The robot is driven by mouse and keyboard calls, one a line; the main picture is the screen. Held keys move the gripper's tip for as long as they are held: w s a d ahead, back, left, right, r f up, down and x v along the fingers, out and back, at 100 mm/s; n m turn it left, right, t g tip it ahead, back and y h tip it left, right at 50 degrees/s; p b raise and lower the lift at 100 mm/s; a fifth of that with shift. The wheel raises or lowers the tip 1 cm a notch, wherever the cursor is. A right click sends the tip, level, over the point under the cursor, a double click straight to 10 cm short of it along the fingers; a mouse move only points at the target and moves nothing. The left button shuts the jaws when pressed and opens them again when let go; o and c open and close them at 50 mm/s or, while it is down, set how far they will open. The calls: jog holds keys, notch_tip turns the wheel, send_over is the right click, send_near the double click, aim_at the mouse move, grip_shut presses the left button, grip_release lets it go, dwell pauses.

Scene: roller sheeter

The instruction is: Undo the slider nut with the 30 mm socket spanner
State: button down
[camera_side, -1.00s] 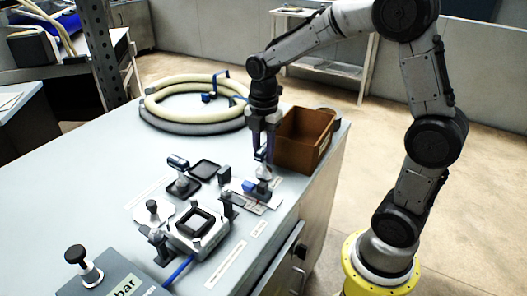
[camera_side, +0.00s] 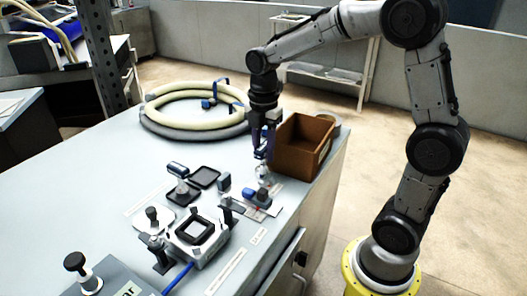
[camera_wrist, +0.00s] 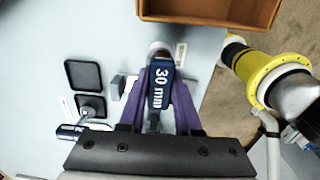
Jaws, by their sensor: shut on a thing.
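My gripper (camera_side: 263,153) is shut on the 30 mm socket spanner (camera_wrist: 160,86), whose dark blue handle reads "30 mm" in the wrist view between my purple fingers (camera_wrist: 156,105). In the side view the spanner's pale socket end (camera_side: 263,171) hangs low beneath my fingers, just behind the slider fixture (camera_side: 257,196) with its blue part. The socket appears apart from the blue part. I cannot make out the slider nut, or whether anything is in the socket. In the wrist view the spanner and my fingers hide much of the fixture.
A brown open box (camera_side: 303,146) stands right beside my gripper. Another blue-handled tool (camera_side: 178,172) stands on a black tray, with an empty black tray (camera_side: 204,177) next to it. A square clamp fixture (camera_side: 193,232) is in front. A coiled hose (camera_side: 195,128) lies behind.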

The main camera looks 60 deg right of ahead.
jog(key=shift+r, duration=0.15)
jog(key=shift+r, duration=2.4)
